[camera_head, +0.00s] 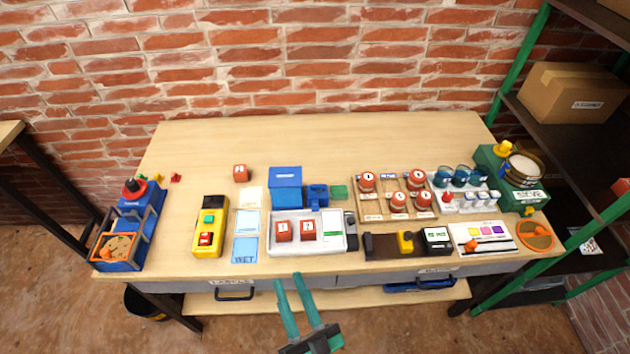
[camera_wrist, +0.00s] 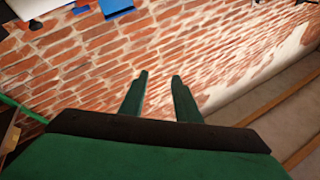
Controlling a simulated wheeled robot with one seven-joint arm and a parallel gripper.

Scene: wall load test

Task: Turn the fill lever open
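I cannot pick out the fill lever with certainty at this size. A green machine (camera_head: 520,200) with a round drum-like top (camera_head: 525,167) and a yellow knob (camera_head: 502,149) stands at the table's right end. A blue machine (camera_head: 138,208) with a black knob on a red part (camera_head: 132,187) stands at the left end. My gripper (camera_head: 289,279) is in front of the table's front edge, apart from all these devices. Its two teal fingers are spread with an empty gap. In the wrist view the gripper (camera_wrist: 160,75) points at the brick wall and holds nothing.
A white tray (camera_head: 338,243) with two red blocks sits mid-table, near my gripper. A yellow button box (camera_head: 210,227) is left of it. A wooden rack with red-topped jars (camera_head: 373,216) is to the right. The table's back strip is clear. Shelves (camera_head: 565,118) stand at right.

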